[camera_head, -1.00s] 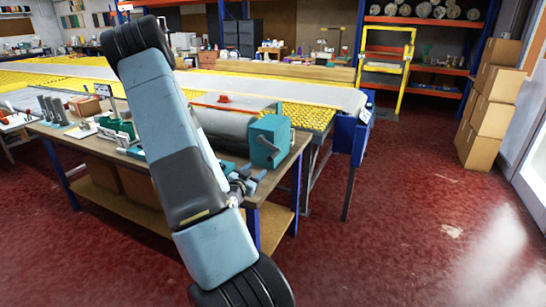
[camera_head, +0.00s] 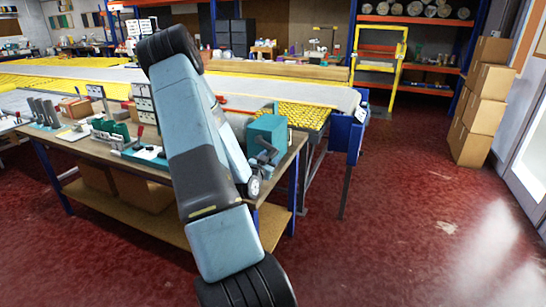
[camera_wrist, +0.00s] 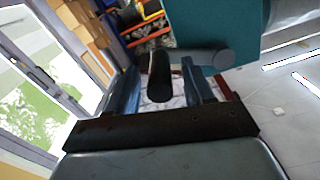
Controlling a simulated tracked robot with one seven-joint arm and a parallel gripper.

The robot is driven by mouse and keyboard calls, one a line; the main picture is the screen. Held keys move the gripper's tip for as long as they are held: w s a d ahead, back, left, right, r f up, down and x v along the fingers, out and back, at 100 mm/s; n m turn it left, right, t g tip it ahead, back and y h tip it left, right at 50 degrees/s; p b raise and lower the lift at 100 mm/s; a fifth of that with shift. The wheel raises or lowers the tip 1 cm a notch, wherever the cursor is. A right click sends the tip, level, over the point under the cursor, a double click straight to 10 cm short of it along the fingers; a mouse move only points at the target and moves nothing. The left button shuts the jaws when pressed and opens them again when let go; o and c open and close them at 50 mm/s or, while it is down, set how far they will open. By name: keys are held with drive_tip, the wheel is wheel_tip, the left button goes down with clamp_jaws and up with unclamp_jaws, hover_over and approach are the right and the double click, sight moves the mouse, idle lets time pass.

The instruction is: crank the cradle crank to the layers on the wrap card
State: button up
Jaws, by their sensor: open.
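The teal cradle box (camera_head: 267,136) stands at the right end of the workbench, with its dark crank (camera_head: 265,158) on the near side. In the wrist view the teal box (camera_wrist: 222,18) fills the top right, and a grey round crank part (camera_wrist: 205,57) sticks out below it. My gripper (camera_wrist: 158,72) is open, its two blue fingers on either side of the dark crank handle (camera_wrist: 159,78). I cannot tell whether a finger touches the handle. In the head view my arm hides part of the cradle. I cannot make out a wrap card for certain.
The workbench (camera_head: 70,150) carries several small fixtures to the left of my arm. A yellow-slatted conveyor table (camera_head: 305,116) with a blue end post (camera_head: 345,135) lies behind the cradle. Stacked cardboard boxes (camera_head: 480,105) stand at the right. The red floor between is clear.

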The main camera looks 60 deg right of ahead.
drive_tip(key=shift+x, duration=1)
drive_tip(key=shift+c, duration=0.5)
clamp_jaws()
